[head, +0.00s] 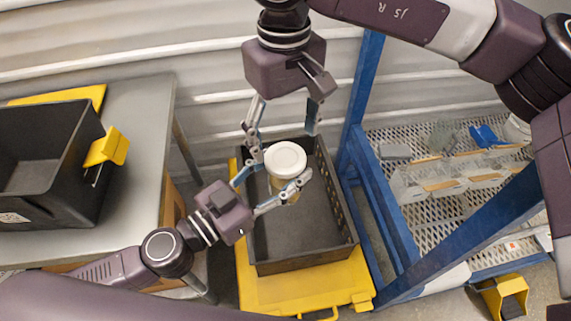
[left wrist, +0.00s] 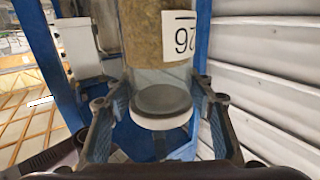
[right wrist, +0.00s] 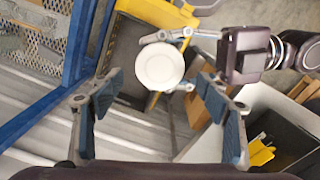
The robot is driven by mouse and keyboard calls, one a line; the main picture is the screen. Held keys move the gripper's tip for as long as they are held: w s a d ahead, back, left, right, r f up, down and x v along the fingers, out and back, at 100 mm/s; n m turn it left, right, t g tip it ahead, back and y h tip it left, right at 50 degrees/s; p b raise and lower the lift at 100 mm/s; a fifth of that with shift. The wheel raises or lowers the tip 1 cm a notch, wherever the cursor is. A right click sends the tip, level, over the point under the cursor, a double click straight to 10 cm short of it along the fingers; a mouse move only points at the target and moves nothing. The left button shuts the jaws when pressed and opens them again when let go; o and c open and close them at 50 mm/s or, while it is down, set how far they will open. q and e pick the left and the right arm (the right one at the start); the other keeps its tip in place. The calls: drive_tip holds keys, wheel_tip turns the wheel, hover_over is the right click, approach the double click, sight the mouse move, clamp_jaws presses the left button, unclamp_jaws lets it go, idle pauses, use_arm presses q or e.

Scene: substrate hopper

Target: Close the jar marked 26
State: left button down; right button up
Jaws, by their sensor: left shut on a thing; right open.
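The jar marked 26 (left wrist: 157,35) is clear, with brown substrate and a white label (left wrist: 180,36); the label reads upside down in the left wrist view. A white lid (head: 285,157) covers its mouth; whether it is fastened I cannot tell. My left gripper (head: 274,186) is shut on the jar, its fingers on both sides, over the black crate (head: 305,262). My right gripper (head: 284,129) is open and empty, pointing down at the lid from above. In the right wrist view the lid (right wrist: 158,66) lies between its fingers (right wrist: 158,100), apart from them.
The crate stands on a yellow cart (head: 300,289). A black bin (head: 40,150) with yellow clips stands on a grey table (head: 140,140) at left. A blue frame (head: 375,190) rises close at right, before a mesh rack (head: 440,215) with clear containers. A corrugated wall is behind.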

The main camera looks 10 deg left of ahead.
sight(285, 156)
drive_tip(key=shift+f, duration=2.6)
drive_tip(key=shift+c, duration=0.6)
drive_tip(key=c, duration=1.1)
drive_tip(key=m, duration=0.3)
drive_tip(key=shift+c, duration=0.2)
drive_tip(key=o, duration=1.3)
drive_tip(key=shift+r, duration=0.1)
